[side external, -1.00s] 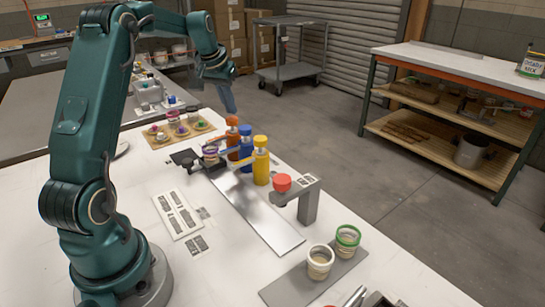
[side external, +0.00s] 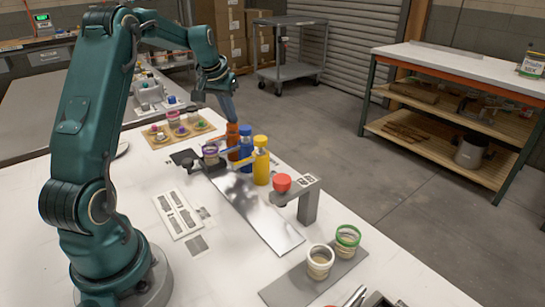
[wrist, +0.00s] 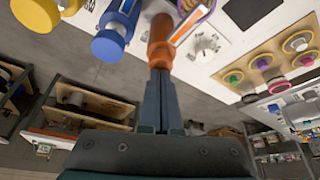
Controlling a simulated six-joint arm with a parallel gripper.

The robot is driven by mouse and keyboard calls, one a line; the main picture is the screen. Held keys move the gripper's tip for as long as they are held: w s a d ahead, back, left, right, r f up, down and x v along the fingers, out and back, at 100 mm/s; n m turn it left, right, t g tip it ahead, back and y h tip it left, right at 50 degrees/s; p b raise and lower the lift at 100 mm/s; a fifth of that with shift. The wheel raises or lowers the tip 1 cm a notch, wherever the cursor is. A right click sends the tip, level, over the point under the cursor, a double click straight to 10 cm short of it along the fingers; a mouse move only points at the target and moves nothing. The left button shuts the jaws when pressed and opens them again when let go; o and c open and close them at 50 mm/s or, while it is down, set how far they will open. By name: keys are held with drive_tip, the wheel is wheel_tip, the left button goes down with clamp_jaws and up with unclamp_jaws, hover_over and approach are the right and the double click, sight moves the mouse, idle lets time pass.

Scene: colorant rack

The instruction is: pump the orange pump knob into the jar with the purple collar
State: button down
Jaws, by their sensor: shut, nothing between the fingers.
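The orange pump (side external: 233,140) stands at the far end of a row beside a blue and a yellow pump. My gripper (side external: 231,121) points down at its top, with its fingers shut and empty. In the wrist view, the shut fingertips (wrist: 160,74) meet the orange pump knob (wrist: 160,55) and appear to touch it; whether the knob is pressed down I cannot tell. The jar with the purple collar (side external: 210,155) stands upright beside the pumps, near the orange spout. Its purple rim shows partly in the wrist view (wrist: 204,13), cut off by the top edge.
The blue pump (side external: 245,146) and yellow pump (side external: 260,165) stand close beside the orange one. A red button (side external: 282,183) on a grey post and a green-collared jar (side external: 347,241) are nearer the camera. A wooden tray (side external: 160,138) with colored-topped items lies behind.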

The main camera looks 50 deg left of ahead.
drive_tip(key=shift+r, duration=1.25)
drive_tip(key=shift+f, duration=0.15)
drive_tip(key=shift+f, duration=1.15)
drive_tip(key=shift+r, duration=1.3)
drive_tip(key=shift+f, duration=0.1)
